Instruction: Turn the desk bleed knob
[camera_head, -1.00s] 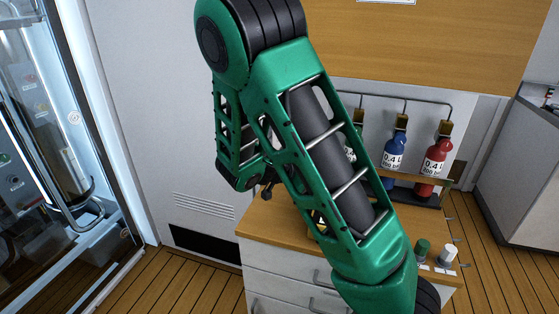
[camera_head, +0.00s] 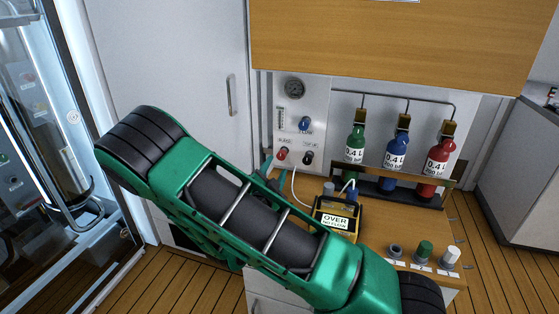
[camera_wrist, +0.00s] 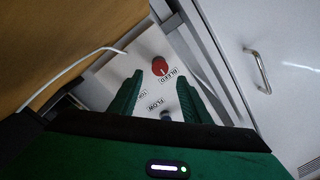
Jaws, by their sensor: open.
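The red bleed knob (camera_head: 281,154) is on the lower left of the white upright panel (camera_head: 290,106) above the desk. In the wrist view the red knob (camera_wrist: 160,66), with a BLEED label beside it, shows between my fingertips. My gripper (camera_wrist: 160,80) is open, its green fingers pointing at the panel. The fingers seem still short of the knob; contact cannot be told. In the head view the fingertips (camera_head: 268,165) show just left of and below the knob, and my arm hides the rest of the gripper.
A blue knob (camera_head: 304,123), a black knob (camera_head: 308,158) and a gauge (camera_head: 295,88) share the panel. A white tube runs down to a yellow-black box (camera_head: 337,215). Green, blue and red bottles (camera_head: 437,172) stand right. Small knob-like pieces (camera_head: 424,250) sit at the desk's front right.

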